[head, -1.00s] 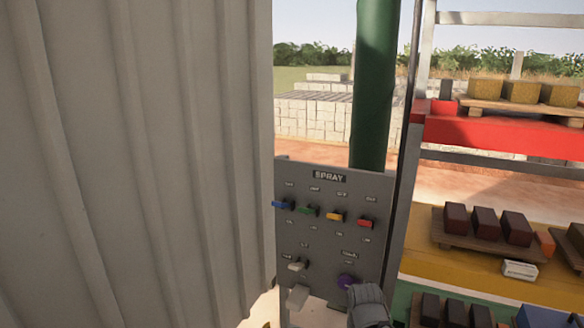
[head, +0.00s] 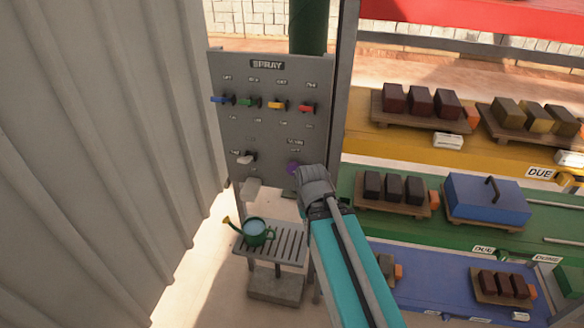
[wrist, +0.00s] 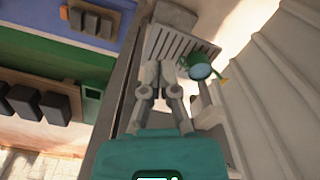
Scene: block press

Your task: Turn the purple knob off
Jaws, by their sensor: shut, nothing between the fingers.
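The purple knob (head: 292,168) sits low on the right side of the grey SPRAY panel (head: 228,128). Part of it is in view, just left of my gripper (head: 314,178), which overlaps the panel's right edge. I cannot tell whether they touch. The knob's exact turn is too small to read. In the wrist view my gripper's fingers (wrist: 160,76) are together and empty, over a slatted stand, and the knob does not show there.
Blue, green, yellow and red levers line the panel's upper part, with a pale lever (head: 245,158) lower left. A green watering can (head: 255,231) stands on the slatted stand (head: 285,246) below. A corrugated wall (head: 90,160) is left; block-laden shelves (head: 440,150) are right.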

